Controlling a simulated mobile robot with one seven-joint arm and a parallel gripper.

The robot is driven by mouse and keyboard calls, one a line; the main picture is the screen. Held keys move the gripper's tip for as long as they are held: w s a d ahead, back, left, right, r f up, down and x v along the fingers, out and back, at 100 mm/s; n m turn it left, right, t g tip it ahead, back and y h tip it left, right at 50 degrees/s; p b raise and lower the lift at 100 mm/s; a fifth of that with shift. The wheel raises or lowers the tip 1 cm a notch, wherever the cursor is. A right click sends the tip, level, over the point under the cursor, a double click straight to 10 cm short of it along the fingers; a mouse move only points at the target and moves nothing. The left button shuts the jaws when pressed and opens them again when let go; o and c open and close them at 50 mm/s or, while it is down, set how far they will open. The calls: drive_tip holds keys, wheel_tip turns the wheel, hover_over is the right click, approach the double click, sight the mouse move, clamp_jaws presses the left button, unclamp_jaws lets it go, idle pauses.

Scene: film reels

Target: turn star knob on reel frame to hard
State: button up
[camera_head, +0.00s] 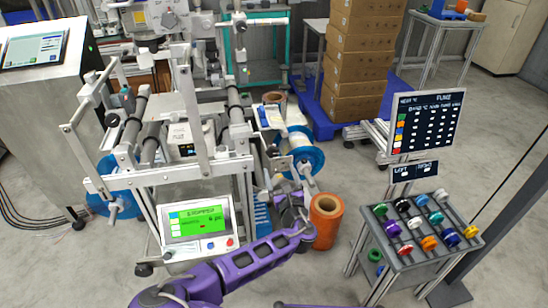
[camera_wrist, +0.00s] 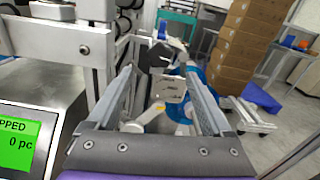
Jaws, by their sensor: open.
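The reel frame (camera_head: 215,165) is a metal machine frame with rollers and blue-flanged reels (camera_head: 307,160). In the wrist view, a dark, lobed part (camera_wrist: 166,55) that looks like the star knob lies ahead between my fingers. A pale plate with holes (camera_wrist: 171,88) shows just below it. My gripper (camera_wrist: 160,72) is open and empty, its two grey fingers apart on either side of these parts. In the head view, my gripper (camera_head: 288,192) is beside the frame's right side, near the blue reel. The knob's markings and setting cannot be read, and I cannot make it out in the head view.
A panel with a green screen (camera_head: 196,217) stands at the frame's front. An orange roll (camera_head: 326,208) stands on the floor close to my arm. A rack of coloured spools (camera_head: 395,268) and a dark sign board (camera_head: 427,121) are at right. Stacked boxes (camera_head: 356,55) stand behind.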

sight(273, 154)
drive_tip(key=x, duration=0.8)
drive_tip(key=shift+c, duration=0.3)
clamp_jaws()
